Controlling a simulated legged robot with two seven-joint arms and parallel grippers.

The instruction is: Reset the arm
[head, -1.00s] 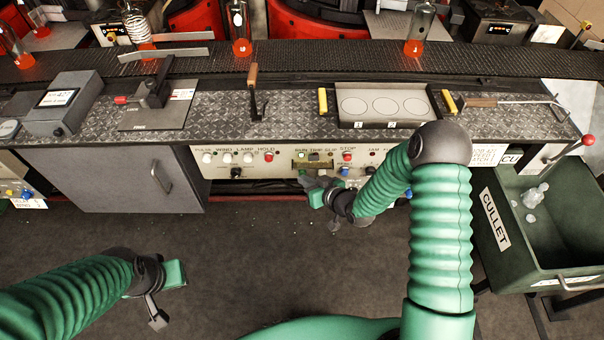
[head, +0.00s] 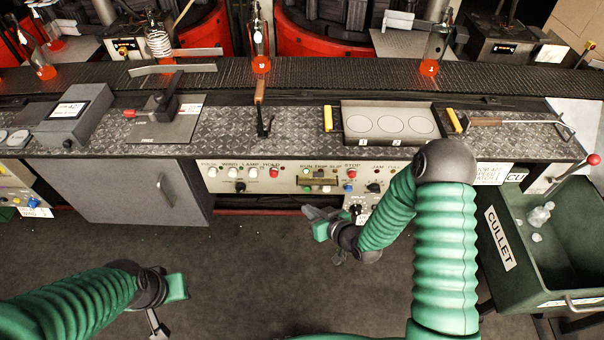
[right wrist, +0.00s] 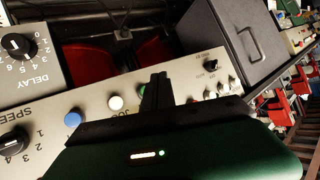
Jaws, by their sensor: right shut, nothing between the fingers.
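My right gripper (head: 312,222) is in front of the control panel (head: 230,178), just below its lower edge in the head picture. It is shut and empty. Its dark fingers (right wrist: 157,92) also show in the right wrist view, in front of a panel with a blue and a white button. My left gripper (head: 168,305) hangs over the dark floor at the lower left, well apart from the bench. Its fingertips are not clear enough to tell open from shut.
A green cullet bin (head: 540,285) with glass pieces stands at the right. The bench carries a tray with three circles (head: 390,108), a wooden-handled lever (head: 262,115) and a clamp plate (head: 170,128). Bottles with orange bases stand on the conveyor (head: 340,75). The floor between my arms is clear.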

